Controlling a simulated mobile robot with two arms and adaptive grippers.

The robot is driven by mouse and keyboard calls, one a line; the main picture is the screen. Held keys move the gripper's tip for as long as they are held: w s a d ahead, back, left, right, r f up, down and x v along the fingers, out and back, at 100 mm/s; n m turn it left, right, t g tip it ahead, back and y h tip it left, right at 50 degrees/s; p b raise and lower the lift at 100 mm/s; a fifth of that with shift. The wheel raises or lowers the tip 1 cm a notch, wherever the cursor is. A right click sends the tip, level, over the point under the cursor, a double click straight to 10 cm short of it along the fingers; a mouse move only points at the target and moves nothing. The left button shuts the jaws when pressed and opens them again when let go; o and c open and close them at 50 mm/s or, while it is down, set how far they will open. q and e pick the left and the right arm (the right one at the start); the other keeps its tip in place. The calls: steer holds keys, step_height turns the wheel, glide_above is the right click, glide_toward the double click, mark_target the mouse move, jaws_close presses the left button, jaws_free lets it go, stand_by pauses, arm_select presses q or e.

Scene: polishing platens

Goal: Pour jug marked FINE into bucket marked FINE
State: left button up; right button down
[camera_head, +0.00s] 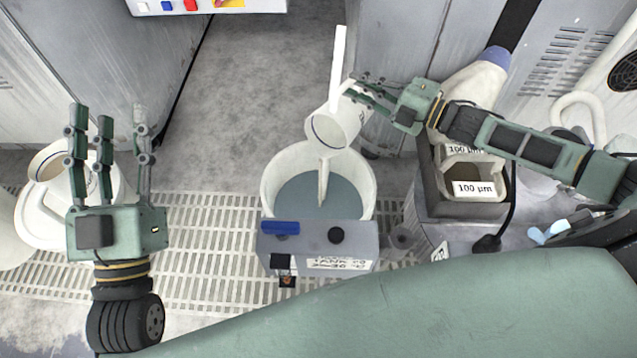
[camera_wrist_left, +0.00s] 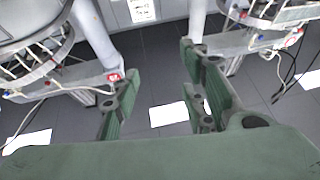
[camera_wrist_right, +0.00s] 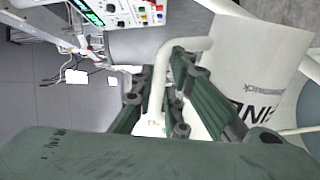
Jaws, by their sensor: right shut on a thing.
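My right gripper (camera_head: 362,88) is shut on the handle of a white jug (camera_head: 338,128). In the right wrist view the jug (camera_wrist_right: 265,75) carries large black letters, partly cut off, ending like "INE". The jug is tilted with its mouth down over a white bucket (camera_head: 270,180). A pale stream (camera_head: 323,180) runs from the jug into the grey-blue liquid in the bucket. No mark on the bucket is readable. My left gripper (camera_head: 108,125) is open and empty, fingers pointing up, at the left.
A grey box (camera_head: 330,243) with a blue block and black knob sits at the bucket's front. White containers (camera_head: 45,200) stand behind my left gripper. A dark crate (camera_head: 440,207) of pots labelled "100 µm" stands right. Bare floor (camera_head: 250,90) lies behind the bucket.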

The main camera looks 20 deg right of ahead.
mark_target(345, 109)
steer(key=shift+s+a, duration=0.15)
steer(key=shift+a, duration=0.05)
arm_select(q)
steer(key=shift+w+a+f+g+y+p, duration=0.2)
steer(key=shift+f+g, duration=0.25)
steer(key=shift+f, duration=0.35)
steer(key=shift+w+d+f+g+y+p, duration=0.15)
steer(key=shift+w+f+g, duration=0.3)
steer(key=shift+f, duration=0.35)
steer(key=shift+w+a+f+g+y+p, duration=0.15)
steer(key=shift+f+g, duration=0.35)
steer(key=shift+f, duration=0.3)
arm_select(e)
steer(key=shift+s+a+f+n, duration=0.55)
steer(key=shift+a+n, duration=0.2)
steer(key=shift+n, duration=0.05)
